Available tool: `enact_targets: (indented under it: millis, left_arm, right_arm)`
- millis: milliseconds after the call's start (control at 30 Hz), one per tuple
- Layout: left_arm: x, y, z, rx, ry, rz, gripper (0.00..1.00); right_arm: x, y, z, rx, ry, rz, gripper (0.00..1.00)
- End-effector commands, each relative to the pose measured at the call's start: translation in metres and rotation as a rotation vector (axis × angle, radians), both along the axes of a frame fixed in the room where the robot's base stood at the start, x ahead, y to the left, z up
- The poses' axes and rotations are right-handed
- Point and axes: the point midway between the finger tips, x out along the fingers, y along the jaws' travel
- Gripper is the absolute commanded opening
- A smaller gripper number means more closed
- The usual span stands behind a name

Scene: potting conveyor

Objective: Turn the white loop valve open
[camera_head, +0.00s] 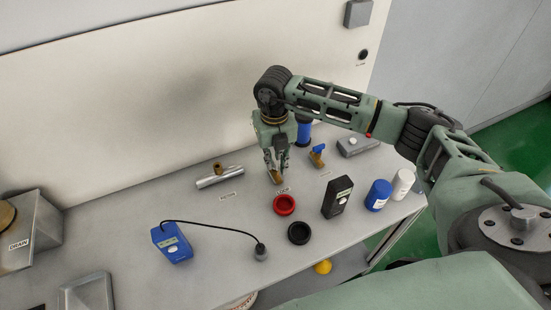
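My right gripper (275,168) points down over the middle valve, behind the label reading LOOP (283,189). Only a brass part of this loop valve (276,178) shows below the fingertips. Its handle is hidden by the gripper, so I cannot see its colour or angle. The fingers are small and close to the valve; I cannot tell whether they are open or shut, or touching it. My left gripper is not in view.
A silver pipe with a brass fitting (219,176) lies to the left, and a blue-handled valve (317,156) stands to the right. In front are a red ring (284,204), a black ring (299,233), a black box (337,196) and a blue meter (172,242).

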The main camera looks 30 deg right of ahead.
Motion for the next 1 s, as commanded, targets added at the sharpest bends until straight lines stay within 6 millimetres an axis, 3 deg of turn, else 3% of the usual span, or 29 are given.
enact_targets:
  millis: [167, 567, 1000]
  left_arm:
    - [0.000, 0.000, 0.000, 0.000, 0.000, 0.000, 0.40]
    - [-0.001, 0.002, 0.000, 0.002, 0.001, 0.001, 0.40]
    - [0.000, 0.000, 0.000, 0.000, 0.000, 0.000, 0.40]
  right_arm:
    - [0.000, 0.005, 0.000, 0.010, -0.002, 0.005, 0.29]
    - [0.001, 0.002, 0.008, 0.005, -0.003, 0.002, 0.29]
    - [0.002, 0.004, 0.094, 0.006, -0.004, 0.005, 0.29]
